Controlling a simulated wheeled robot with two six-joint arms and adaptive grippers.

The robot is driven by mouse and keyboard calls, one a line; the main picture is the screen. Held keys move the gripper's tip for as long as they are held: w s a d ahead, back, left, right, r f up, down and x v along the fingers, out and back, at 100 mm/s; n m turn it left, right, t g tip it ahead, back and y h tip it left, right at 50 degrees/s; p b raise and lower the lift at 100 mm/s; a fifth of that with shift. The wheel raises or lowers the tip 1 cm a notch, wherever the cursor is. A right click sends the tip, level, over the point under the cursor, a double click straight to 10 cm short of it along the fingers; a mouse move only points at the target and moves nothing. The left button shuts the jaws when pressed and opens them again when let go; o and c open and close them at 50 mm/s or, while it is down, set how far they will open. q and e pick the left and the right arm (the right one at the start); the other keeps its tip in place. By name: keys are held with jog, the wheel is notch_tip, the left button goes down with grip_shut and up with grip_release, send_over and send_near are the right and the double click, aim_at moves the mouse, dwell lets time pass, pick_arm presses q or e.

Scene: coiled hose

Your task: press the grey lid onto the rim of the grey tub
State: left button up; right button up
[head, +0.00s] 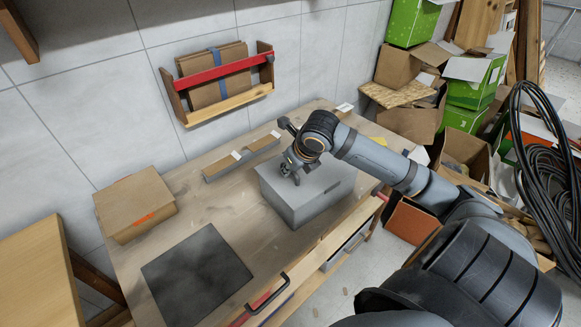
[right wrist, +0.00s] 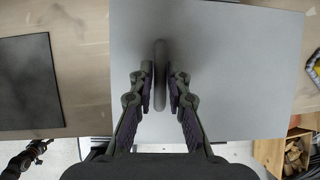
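The grey tub (head: 312,206) stands on the workbench with the flat grey lid (right wrist: 225,60) over its top. I cannot tell whether the lid is fully down on the rim. My right gripper (head: 291,172) is over the lid, pointing down. In the right wrist view its fingers (right wrist: 160,85) are on both sides of the handle, close against it. A dark jointed part at the lower left of that view looks like my left gripper (right wrist: 28,155); it is away from the tub, its fingers unclear.
A dark square mat (head: 197,276) lies on the workbench (head: 215,212) left of the tub. A wall rack (head: 225,80) hangs above. Boxes and a coiled hose (head: 540,145) are at right.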

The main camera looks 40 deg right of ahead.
jog(key=o, duration=0.4)
jog(key=shift+c, duration=0.2)
jog(key=shift+r, duration=0.1)
notch_tip(320, 180, up, 10)
dwell(0.5)
